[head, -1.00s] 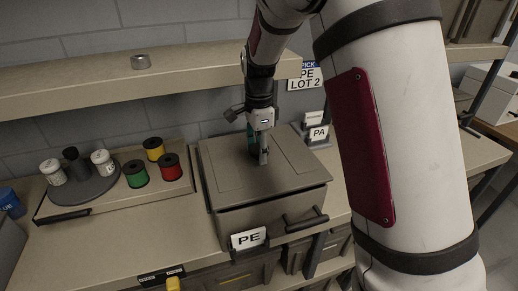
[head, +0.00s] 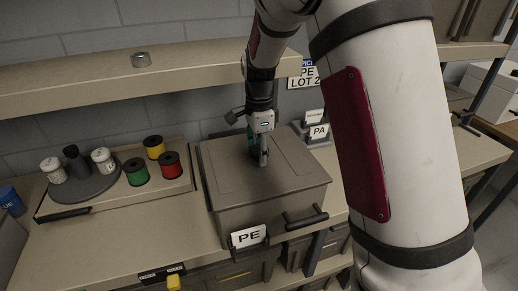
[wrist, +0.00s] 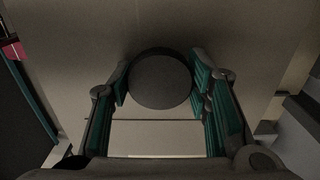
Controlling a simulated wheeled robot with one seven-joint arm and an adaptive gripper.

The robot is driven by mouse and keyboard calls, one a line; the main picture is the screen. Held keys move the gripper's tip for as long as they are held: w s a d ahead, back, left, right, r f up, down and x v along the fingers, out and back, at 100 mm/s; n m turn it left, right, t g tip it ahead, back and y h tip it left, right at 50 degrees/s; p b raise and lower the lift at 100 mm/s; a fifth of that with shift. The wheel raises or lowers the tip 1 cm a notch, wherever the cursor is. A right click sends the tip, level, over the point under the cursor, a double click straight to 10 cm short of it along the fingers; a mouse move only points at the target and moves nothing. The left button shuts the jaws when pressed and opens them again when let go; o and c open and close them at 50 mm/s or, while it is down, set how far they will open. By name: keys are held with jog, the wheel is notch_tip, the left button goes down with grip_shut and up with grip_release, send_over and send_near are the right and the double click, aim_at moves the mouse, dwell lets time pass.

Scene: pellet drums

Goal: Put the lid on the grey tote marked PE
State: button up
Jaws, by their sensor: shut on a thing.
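The grey tote marked PE (head: 232,222) stands on the bench with its white PE card on the front. The grey lid (head: 290,175) lies over the tote's top, and its edges look lined up with the rim. My gripper (head: 263,160) points down at the middle of the lid. In the wrist view my gripper (wrist: 160,85) has its green-padded fingers on both sides of the lid's round dark knob (wrist: 161,80), shut on it. The head view mostly hides the knob behind the fingers.
A tray (head: 130,205) with a turntable of small jars (head: 103,160) and several coloured spools (head: 170,165) is to the left. A PA card (head: 319,131) stands behind right. A shelf (head: 110,82) runs above the bench, with a small metal piece (head: 140,59) on it.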

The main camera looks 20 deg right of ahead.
jog(key=shift+f, duration=0.3)
jog(key=o, duration=1.4)
jog(key=shift+o, duration=0.2)
jog(key=shift+r, duration=0.15)
jog(key=shift+r+p, duration=0.65)
jog(key=shift+r, duration=2.25)
jog(key=shift+r, duration=0.1)
jog(key=shift+r, duration=0.3)
notch_tip(320, 180, up, 11)
jog(key=shift+p, duration=0.3)
